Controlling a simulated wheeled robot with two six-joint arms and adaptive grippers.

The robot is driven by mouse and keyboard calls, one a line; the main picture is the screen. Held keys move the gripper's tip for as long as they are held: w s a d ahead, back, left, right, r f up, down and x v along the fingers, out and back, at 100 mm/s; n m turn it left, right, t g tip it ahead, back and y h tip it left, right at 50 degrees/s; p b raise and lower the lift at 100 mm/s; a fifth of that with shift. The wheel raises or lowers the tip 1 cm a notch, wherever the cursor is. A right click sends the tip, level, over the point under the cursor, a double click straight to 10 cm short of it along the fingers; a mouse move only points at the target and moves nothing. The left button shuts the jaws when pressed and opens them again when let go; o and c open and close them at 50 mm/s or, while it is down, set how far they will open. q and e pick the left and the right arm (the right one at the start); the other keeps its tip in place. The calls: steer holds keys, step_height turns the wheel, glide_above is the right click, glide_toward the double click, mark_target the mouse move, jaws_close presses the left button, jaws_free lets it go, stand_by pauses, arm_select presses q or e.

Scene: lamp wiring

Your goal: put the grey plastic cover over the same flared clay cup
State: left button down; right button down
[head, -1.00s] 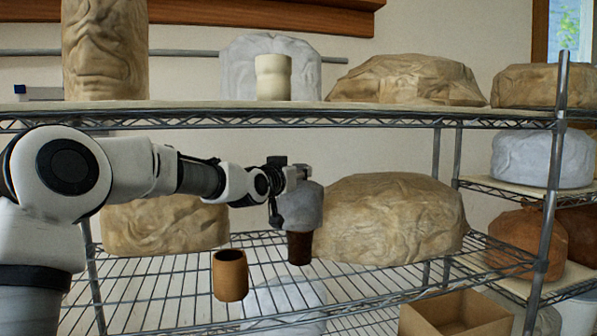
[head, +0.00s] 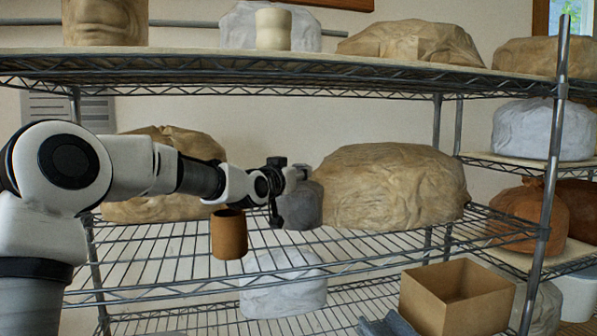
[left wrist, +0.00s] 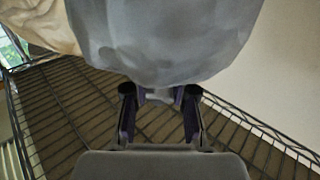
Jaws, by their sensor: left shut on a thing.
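The grey plastic cover (head: 300,207) is at the middle shelf, its lower edge at about the shelf's level. The dark flared cup seen under it earlier is hidden now, and the cover is where that cup stood. My left gripper (head: 286,184) is shut on the cover, at its upper left side in the head view. In the left wrist view the cover (left wrist: 165,40) fills the top middle, just beyond the fingers. Whether its rim touches the shelf I cannot tell. My right gripper is not in view.
An orange-brown cup (head: 229,236) stands in front and left of the cover. A large tan wrapped lump (head: 395,187) is close on the right. The upper shelf (head: 330,62) runs above my arm. An open cardboard box (head: 445,305) is lower right.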

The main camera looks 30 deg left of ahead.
arm_select(q)
steer(key=shift+f+b, duration=0.35)
steer(key=shift+f, duration=0.2)
steer(key=c, duration=0.9)
jaws_free()
steer(key=shift+r, duration=0.1)
steer(key=shift+o, duration=0.2)
steer(key=shift+r, duration=0.1)
step_height(320, 180, up, 10)
steer(key=shift+f, duration=0.1)
steer(key=shift+f, duration=0.15)
